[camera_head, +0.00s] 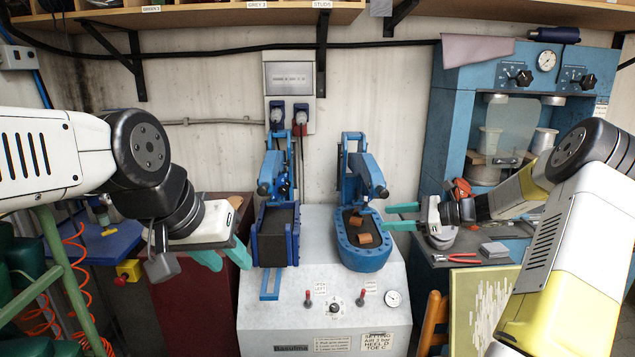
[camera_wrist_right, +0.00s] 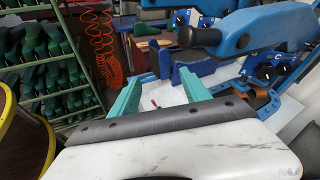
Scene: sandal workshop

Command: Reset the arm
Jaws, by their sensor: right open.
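My left gripper (camera_head: 232,265) hangs in front of the grey press machine, left of its blue box-shaped mould (camera_head: 259,250). Its two teal fingers are apart, with nothing seen between them. My right gripper (camera_head: 388,217) points left, just right of the blue sole-shaped mould (camera_head: 362,260). Its teal fingers are apart and empty, and they also show spread in the right wrist view (camera_wrist_right: 163,85). Brown pieces (camera_head: 364,239) lie inside the sole-shaped mould. From the head view I cannot tell whether the right fingertips touch the mould's rim.
Two blue press arms (camera_head: 362,165) stand above the moulds. A blue machine with gauges (camera_head: 485,75) stands at the back right. Red-handled pliers (camera_head: 458,258) lie on the right bench. In the right wrist view, a green rack (camera_wrist_right: 45,60) holds several green shapes.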

